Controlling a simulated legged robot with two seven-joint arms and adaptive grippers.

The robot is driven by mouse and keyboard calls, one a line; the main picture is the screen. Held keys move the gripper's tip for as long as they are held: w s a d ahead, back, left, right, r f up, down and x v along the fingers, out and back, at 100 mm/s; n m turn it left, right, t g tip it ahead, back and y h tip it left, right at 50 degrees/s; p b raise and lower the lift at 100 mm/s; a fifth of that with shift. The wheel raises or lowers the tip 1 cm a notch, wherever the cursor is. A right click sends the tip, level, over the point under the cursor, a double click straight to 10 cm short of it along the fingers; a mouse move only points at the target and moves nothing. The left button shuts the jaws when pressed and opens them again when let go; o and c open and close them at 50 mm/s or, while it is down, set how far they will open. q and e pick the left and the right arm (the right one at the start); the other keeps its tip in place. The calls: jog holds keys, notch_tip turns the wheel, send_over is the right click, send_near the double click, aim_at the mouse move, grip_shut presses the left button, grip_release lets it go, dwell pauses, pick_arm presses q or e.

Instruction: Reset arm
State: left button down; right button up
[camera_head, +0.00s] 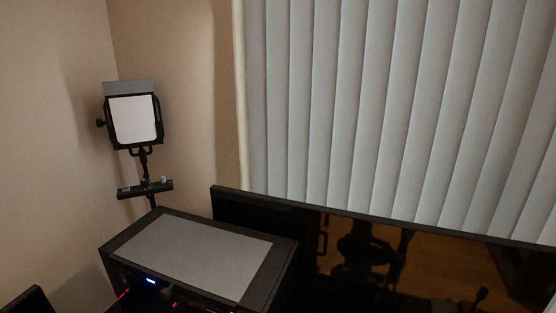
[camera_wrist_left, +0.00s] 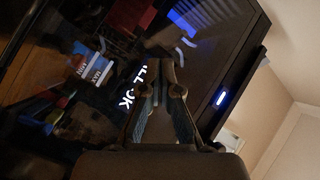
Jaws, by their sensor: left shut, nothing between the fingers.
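My left gripper (camera_wrist_left: 163,66) shows in the left wrist view, pointing up the picture. Its two dark fingers lean together and it is shut, with no object seen between them. Behind it is a dark, glossy surface with white lettering (camera_wrist_left: 140,86) that is only partly readable. I cannot tell how far the fingers are from it. Neither gripper shows in the head view, and the right gripper is in no view. I see no racing wheel in either view.
In the head view, a black computer case (camera_head: 190,250) with a grey top panel stands beside a wide dark screen (camera_head: 400,262) with reflections. A panel light (camera_head: 133,119) on a stand is in the corner. Vertical blinds (camera_head: 390,100) hang behind. A lit blue strip (camera_wrist_left: 221,98) shows in the wrist view.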

pick_arm(q)
jog(key=s+d+f+n+g+h, duration=0.3)
jog(key=s+d+f+g, duration=0.4)
jog(key=s+f, duration=0.4)
jog(key=s+d+f+n+g+h, duration=0.25)
jog(key=s+d+f+g, duration=0.35)
jog(key=s+d+f, duration=0.4)
jog(key=s+a+f+g+b, duration=0.1)
jog(key=s+f+b, duration=0.1)
jog(key=f, duration=1.4)
jog(key=s+f+b, duration=0.1)
jog(key=s+f, duration=0.2)
jog(key=f, duration=1.3)
jog(key=s+a+f+g+b, duration=0.1)
jog(key=s+a+f+b, duration=0.1)
jog(key=s+f, duration=1.2)
jog(key=shift+s+a+f+m, duration=0.4)
jog(key=shift+s+a+m, duration=0.1)
jog(key=shift+s, duration=0.45)
